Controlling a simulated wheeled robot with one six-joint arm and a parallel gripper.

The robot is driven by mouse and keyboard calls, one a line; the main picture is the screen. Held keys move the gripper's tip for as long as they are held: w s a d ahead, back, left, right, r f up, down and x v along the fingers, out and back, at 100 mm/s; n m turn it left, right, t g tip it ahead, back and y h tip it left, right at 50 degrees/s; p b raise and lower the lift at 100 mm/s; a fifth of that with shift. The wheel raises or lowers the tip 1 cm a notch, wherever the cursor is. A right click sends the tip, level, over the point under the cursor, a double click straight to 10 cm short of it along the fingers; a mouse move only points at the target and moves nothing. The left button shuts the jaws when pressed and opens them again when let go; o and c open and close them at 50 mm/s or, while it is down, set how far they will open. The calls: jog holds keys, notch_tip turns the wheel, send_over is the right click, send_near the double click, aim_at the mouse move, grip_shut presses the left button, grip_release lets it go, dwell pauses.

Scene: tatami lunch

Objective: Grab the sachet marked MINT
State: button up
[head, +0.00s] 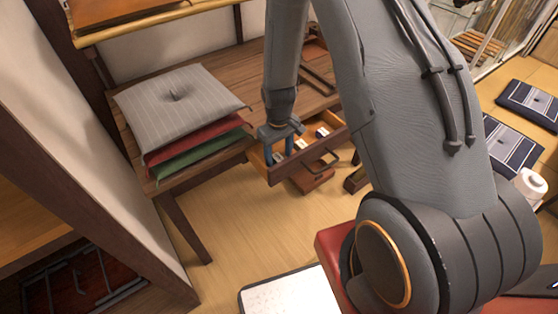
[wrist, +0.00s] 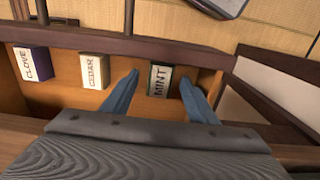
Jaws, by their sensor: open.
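The sachet marked MINT (wrist: 160,80) is a small block with a grey-green label, lying in an open wooden drawer (wrist: 60,94). In the wrist view it sits between the two blue fingers of my gripper (wrist: 159,76), with a gap on either side. My gripper (head: 278,152) is open and points down into the left part of the drawer (head: 319,160) in the head view. Two other sachets lie in a row with it: CEDAR (wrist: 94,71), cream, just left of the left finger, and CLOVE (wrist: 32,64), purple, at the far left.
The drawer sticks out from a low wooden table (head: 240,68). A stack of cushions (head: 180,105) stands on the table left of my arm. The drawer's front wall (wrist: 140,46) and a handle run close to the sachets. Open floor (head: 235,230) lies in front.

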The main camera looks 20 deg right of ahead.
jog(key=c, duration=1.1)
